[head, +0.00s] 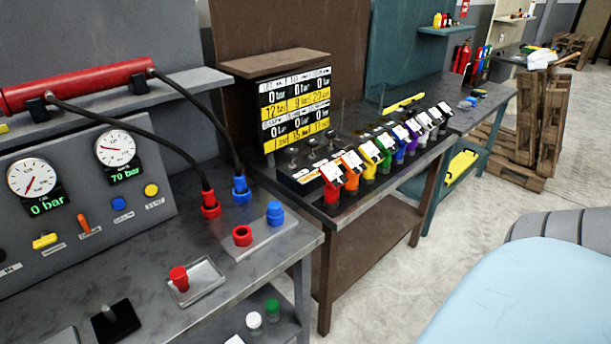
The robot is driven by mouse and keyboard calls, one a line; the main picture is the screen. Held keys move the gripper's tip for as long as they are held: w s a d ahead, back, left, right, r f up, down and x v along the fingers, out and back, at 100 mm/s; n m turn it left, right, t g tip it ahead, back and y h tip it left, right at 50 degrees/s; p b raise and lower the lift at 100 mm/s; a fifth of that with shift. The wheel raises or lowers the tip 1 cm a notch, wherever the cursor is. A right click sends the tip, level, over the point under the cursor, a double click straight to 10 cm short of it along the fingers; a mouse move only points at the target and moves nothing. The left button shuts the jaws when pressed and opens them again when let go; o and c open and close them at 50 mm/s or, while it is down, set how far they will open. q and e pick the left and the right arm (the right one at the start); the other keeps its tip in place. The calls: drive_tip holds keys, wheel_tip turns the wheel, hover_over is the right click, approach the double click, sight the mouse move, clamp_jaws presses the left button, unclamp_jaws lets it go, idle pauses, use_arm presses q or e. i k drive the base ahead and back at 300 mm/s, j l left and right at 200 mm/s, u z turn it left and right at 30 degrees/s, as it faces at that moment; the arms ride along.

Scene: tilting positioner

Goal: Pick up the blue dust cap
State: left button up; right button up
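A blue cap-like piece (275,213) stands upright on a flat plate (260,243) at the right end of the near workbench; I take it for the blue dust cap. A blue hose connector (241,188) and a red hose connector (210,203) stand behind the plate on black hoses. Neither of my grippers shows in the head view.
A gauge panel (82,187) stands at the back left of the near bench. White and green caps (272,308) sit on its lower shelf. The floor (385,283) in front is clear.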

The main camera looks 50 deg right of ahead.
sight(274, 207)
drive_tip(key=z, duration=1.25)
